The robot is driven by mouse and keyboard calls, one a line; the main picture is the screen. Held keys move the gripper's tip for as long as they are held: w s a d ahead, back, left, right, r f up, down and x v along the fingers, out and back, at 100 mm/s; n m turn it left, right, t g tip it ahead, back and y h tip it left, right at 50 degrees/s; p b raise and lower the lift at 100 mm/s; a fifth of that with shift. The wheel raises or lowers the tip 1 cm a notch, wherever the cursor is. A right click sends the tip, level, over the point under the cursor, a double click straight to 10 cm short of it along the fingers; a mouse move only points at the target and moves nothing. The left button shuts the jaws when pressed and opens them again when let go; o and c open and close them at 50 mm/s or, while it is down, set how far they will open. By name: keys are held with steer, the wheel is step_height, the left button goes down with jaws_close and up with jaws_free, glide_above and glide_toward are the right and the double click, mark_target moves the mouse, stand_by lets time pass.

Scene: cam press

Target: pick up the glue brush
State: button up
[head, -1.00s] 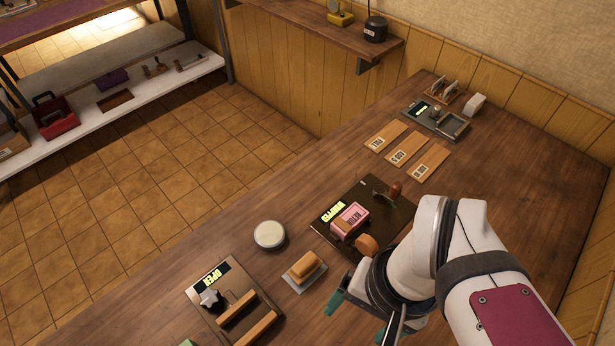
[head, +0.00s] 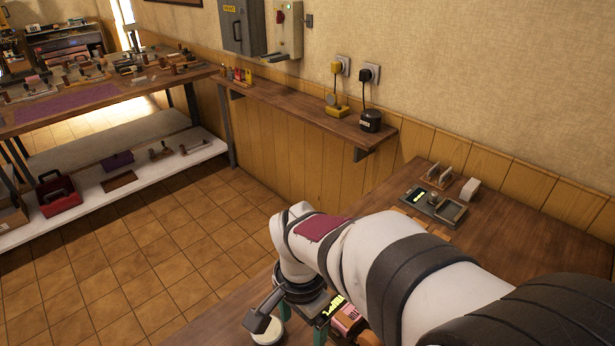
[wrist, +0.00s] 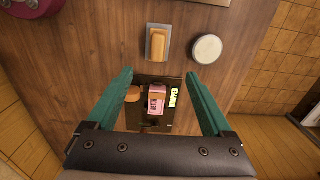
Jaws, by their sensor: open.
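I cannot make out a glue brush for certain in either view. My gripper (wrist: 160,73) is open and empty, its teal fingers spread above the table in the wrist view. Below and between the fingers is a dark press plate with a pink block (wrist: 157,100) and a round brown knob (wrist: 133,94). A tan block on a grey base (wrist: 158,45) and a round white-topped pot or disc (wrist: 207,49) lie beyond the fingertips. In the head view my arm hides much of the table; the white disc (head: 266,333) shows partly below my wrist.
A grey tray device (head: 437,207) and a small rack (head: 438,175) stand at the table's far end. A wall shelf (head: 290,112) holds a dark pot (head: 370,120) and a yellow item (head: 338,110). Bare wood (wrist: 110,40) lies left of the tan block.

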step_height(320, 180, down, 15)
steer(key=shift+s+d, duration=0.15)
jaws_close()
stand_by(0.4)
